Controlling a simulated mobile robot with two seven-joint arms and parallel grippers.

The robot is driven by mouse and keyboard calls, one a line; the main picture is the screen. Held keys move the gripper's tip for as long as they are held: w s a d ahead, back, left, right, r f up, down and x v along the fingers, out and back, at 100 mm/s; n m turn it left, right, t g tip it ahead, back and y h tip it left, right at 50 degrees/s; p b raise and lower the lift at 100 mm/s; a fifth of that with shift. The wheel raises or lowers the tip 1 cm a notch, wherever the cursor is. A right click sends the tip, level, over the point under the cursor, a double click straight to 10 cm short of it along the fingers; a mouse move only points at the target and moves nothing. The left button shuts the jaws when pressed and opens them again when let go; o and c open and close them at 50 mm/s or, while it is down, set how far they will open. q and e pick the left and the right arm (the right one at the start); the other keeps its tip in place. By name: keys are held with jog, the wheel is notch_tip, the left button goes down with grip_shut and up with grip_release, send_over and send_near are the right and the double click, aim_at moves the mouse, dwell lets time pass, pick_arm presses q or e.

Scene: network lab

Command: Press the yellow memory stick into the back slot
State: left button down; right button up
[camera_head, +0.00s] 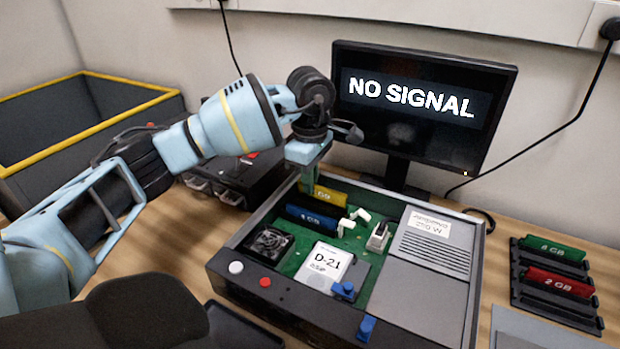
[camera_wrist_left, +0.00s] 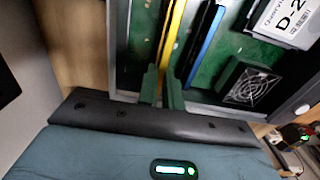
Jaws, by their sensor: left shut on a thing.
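The yellow memory stick (camera_head: 330,196) stands on edge at the back of the open case, behind the blue stick (camera_head: 312,217). My left gripper (camera_head: 307,180) is shut on the yellow stick near its left end. In the left wrist view, the green fingers (camera_wrist_left: 162,82) close on the end of the yellow stick (camera_wrist_left: 172,38), with the blue stick (camera_wrist_left: 206,45) alongside, apart from it. The back slot is hidden beneath the stick, and I cannot tell how deep the stick sits. White latches (camera_head: 361,214) show near the sticks' right ends. My right gripper is out of view.
The case (camera_head: 285,312) also holds a fan (camera_head: 269,243), a D-21 card (camera_head: 326,266) and a power unit (camera_head: 430,255). The monitor (camera_head: 422,110) behind reads NO SIGNAL. A rack (camera_head: 553,283) with green and red sticks stands right. A yellow-rimmed bin (camera_head: 85,130) stands left.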

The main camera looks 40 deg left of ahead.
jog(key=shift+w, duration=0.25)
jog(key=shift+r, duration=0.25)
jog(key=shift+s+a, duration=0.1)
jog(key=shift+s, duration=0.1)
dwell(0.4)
pick_arm(q)
jog(key=shift+p, duration=0.45)
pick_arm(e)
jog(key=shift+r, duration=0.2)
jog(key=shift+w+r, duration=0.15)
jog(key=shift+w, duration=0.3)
pick_arm(q)
jog(key=shift+f, duration=0.5)
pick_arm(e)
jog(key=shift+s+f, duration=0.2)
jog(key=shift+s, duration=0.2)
pick_arm(q)
jog(key=shift+f, duration=0.5)
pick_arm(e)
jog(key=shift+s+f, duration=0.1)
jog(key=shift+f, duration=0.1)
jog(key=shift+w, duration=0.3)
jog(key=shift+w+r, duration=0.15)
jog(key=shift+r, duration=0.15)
